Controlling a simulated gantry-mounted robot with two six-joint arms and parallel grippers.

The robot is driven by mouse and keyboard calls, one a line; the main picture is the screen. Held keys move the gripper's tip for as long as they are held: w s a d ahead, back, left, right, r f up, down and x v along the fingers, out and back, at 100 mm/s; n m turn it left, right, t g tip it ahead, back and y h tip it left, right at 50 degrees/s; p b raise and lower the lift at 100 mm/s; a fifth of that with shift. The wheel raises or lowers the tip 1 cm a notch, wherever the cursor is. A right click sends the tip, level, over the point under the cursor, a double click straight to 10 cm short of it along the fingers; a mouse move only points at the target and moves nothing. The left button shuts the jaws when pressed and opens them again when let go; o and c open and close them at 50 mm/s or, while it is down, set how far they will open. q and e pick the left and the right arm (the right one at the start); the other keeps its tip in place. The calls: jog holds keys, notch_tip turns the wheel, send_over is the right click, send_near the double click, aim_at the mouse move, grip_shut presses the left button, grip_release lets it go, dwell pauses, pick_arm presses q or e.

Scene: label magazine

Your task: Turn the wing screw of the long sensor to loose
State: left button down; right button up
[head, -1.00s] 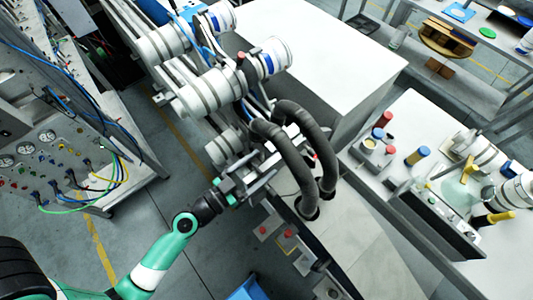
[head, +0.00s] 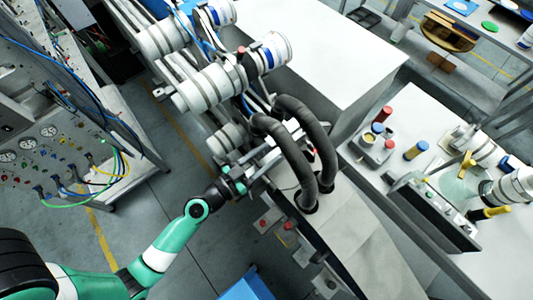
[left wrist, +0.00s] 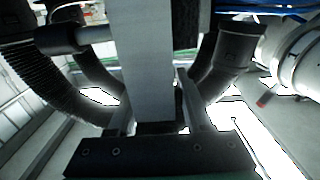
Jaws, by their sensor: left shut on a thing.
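My left gripper (head: 240,180) reaches in from the lower left to the grey bracket assembly (head: 266,160) beside two black hoses. In the left wrist view its fingers (left wrist: 160,122) stand on both sides of a small dark part at the lower end of a long grey bar (left wrist: 148,75). The gripper is shut on that part, which appears to be the wing screw; its wings and angle are mostly hidden. I cannot tell for sure which bar is the long sensor. My right gripper is not in view.
Two black hoses (head: 294,125) curve close by the gripper on the right. A panel with gauges and cables (head: 60,150) is at left. A table with buttons and tools (head: 440,170) is at right. Open floor lies below left.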

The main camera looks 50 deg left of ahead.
pick_arm(q)
jog(key=shift+a+r+n+g+y+p, duration=0.2)
jog(key=shift+n+y+p, duration=0.65)
jog(key=shift+p, duration=1.1)
jog(key=shift+a+r+n+g+y+p, duration=0.15)
jog(key=shift+n+y+p, duration=0.35)
jog(key=shift+y+p, duration=1.1)
jog(key=shift+a+r+n+g+y+p, duration=0.2)
jog(key=shift+n+y+p, duration=0.45)
jog(key=shift+p, duration=1.65)
jog(key=shift+f+n+y+p, duration=0.1)
jog(key=shift+n+y+p, duration=0.3)
jog(key=shift+y, duration=0.2)
jog(key=shift+s+a+f+n+g+y+b, duration=0.15)
jog(key=shift+s+a+n+g+y+b, duration=0.2)
jog(key=shift+n+g+y+b, duration=0.95)
jog(key=shift+s+a+f+n+g+y+b, duration=0.15)
jog(key=shift+s+a+n+g+y+b, duration=0.2)
jog(key=shift+n+g+y, duration=1.7)
jog(key=shift+s+a+f+n+g+y+b, duration=0.15)
jog(key=shift+s+a+n+g+y+b, duration=0.2)
jog(key=shift+n+g+y+b, duration=0.95)
jog(key=shift+n+g+y+p, duration=0.25)
jog(key=shift+g+y+p, duration=0.2)
jog(key=shift+g, duration=0.45)
jog(key=shift+c, duration=1.6)
grip_release()
